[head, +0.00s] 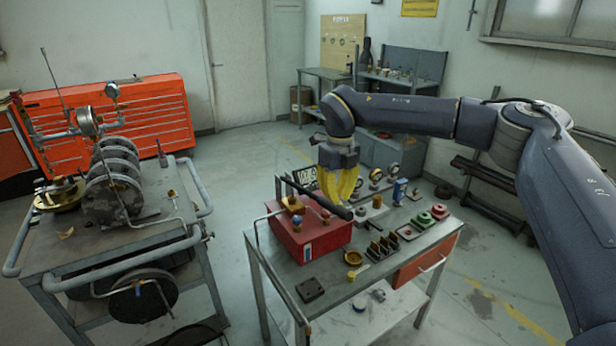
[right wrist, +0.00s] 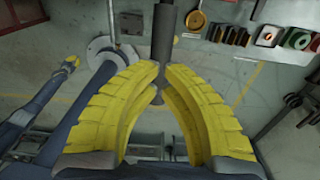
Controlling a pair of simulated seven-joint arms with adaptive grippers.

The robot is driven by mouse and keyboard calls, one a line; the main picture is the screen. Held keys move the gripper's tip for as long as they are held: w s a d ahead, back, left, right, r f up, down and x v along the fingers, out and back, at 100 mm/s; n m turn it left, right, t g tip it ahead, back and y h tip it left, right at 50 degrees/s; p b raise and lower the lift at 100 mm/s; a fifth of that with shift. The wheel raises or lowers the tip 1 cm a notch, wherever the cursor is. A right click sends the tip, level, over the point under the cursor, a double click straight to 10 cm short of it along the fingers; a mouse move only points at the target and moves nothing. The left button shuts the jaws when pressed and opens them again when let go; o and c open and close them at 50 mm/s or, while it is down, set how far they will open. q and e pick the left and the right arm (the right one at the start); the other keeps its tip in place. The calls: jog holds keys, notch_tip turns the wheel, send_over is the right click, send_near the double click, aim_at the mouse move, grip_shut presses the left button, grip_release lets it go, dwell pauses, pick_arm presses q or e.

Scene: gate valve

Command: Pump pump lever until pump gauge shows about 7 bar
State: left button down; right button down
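The red pump box (head: 308,240) stands on the left part of the bench. Its dark pump lever (head: 318,196) slants down to the right over the box, towards the front. My right gripper (head: 341,196) has yellow fingers at the lever's outer end. In the right wrist view, its fingertips (right wrist: 160,70) close in on both sides of the dark lever (right wrist: 164,30), which passes between them. I cannot make out which dial is the pump gauge or read any pressure.
A trolley (head: 60,254) with a large valve assembly stands to the left. Floor between them is clear.

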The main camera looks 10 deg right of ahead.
jog(key=shift+r, duration=0.15)
jog(key=shift+r, duration=2.4)
